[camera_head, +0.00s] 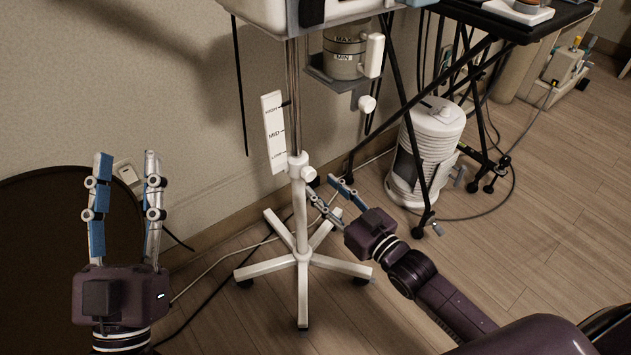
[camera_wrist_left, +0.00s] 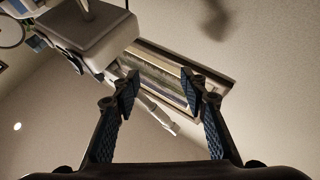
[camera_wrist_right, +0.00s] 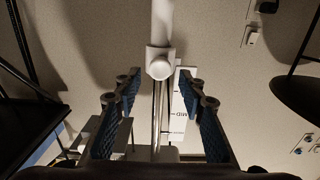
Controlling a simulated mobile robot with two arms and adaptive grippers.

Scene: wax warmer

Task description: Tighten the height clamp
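The height clamp (camera_head: 299,168) is a white collar with a round knob (camera_head: 308,174) on the pole of a wheeled stand, just below the height scale (camera_head: 273,133) marked HIGH, MID and LOW. In the right wrist view the clamp knob (camera_wrist_right: 160,68) faces the camera, centred beyond the fingertips. My right gripper (camera_head: 321,186) is open and empty, just right of and slightly below the knob; its fingers (camera_wrist_right: 160,84) are apart with nothing between the pads. I cannot tell whether a fingertip touches the clamp. My left gripper (camera_head: 127,166) is open and empty at the left, away from the stand.
The stand's white five-legged base (camera_head: 302,257) is on the wood floor. A wax pot (camera_head: 343,57) sits on a side bracket with another white knob (camera_head: 367,103). A white ribbed canister (camera_head: 430,147) and a black folding table (camera_head: 515,22) stand right. A dark round surface (camera_head: 45,240) is at left.

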